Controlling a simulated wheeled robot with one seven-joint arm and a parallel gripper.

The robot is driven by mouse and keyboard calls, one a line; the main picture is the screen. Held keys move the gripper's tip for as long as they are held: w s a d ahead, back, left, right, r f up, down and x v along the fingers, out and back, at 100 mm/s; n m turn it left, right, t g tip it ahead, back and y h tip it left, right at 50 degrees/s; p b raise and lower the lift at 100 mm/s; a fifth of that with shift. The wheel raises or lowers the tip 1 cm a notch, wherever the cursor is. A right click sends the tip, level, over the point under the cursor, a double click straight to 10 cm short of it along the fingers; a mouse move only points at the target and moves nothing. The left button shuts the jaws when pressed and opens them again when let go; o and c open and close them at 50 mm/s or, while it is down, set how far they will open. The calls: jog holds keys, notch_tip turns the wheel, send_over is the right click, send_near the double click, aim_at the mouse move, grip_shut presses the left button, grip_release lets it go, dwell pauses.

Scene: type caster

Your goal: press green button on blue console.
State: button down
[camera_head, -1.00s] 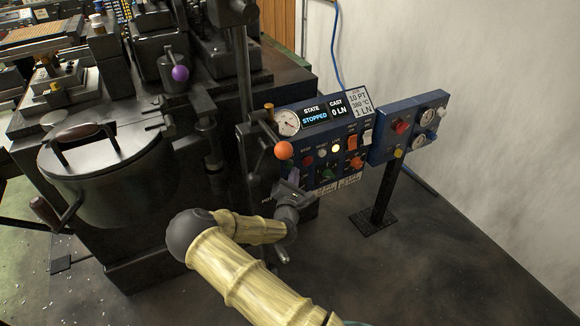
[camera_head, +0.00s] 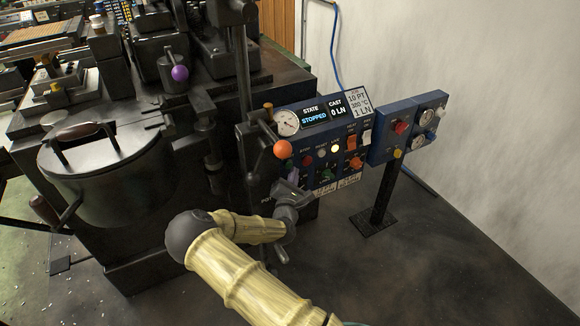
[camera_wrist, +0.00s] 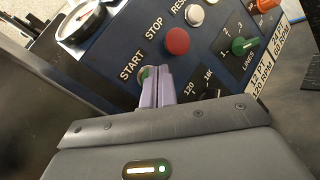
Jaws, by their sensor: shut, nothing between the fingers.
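The blue console (camera_head: 312,150) stands at the right of the black machine, and its screen reads STATE STOPPED and CAST 0 LN. In the wrist view, the green button (camera_wrist: 144,72) sits by the word START, left of the red STOP button (camera_wrist: 177,41). My gripper (camera_wrist: 157,72) is shut and empty. Its purple fingertips are at the green button and hide part of it; whether they touch or press it I cannot tell. In the head view, my gripper (camera_head: 291,174) is at the console's lower left, and I cannot make out the green button there.
A green LINES knob (camera_wrist: 244,45) is right of the STOP button. An orange ball handle (camera_head: 283,149) is close above my gripper. A gauge (camera_head: 287,123) is at the console's upper left. A second blue panel (camera_head: 381,150) stands on the right. The floor at right is clear.

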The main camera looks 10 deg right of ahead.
jog(key=shift+w+a+r+b, duration=0.2)
jog(key=shift+w+r+b, duration=0.15)
jog(key=shift+w+r, duration=0.4)
dwell(1.1)
jog(key=shift+s+a, duration=0.1)
jog(key=shift+s, duration=0.1)
jog(key=s+d+f+m+g+p, duration=0.1)
jog(key=s+d+f+m+g, duration=0.15)
jog(key=s+m+g, duration=0.45)
jog(key=s+d+f+m+g, duration=0.25)
jog(key=s+d+m, duration=0.2)
jog(key=m, duration=0.35)
jog(key=s+a+r+m+g+y, duration=0.2)
jog(key=s+r+m, duration=0.3)
jog(key=s, duration=0.5)
jog(key=s+a+r+m+g+y, duration=0.2)
jog(key=s+r+m+g+y, duration=0.2)
jog(key=s+r, duration=0.5)
jog(key=shift+s+a+r+m, duration=0.3)
jog(key=shift+s+r+m, duration=0.1)
jog(key=shift+s, duration=0.85)
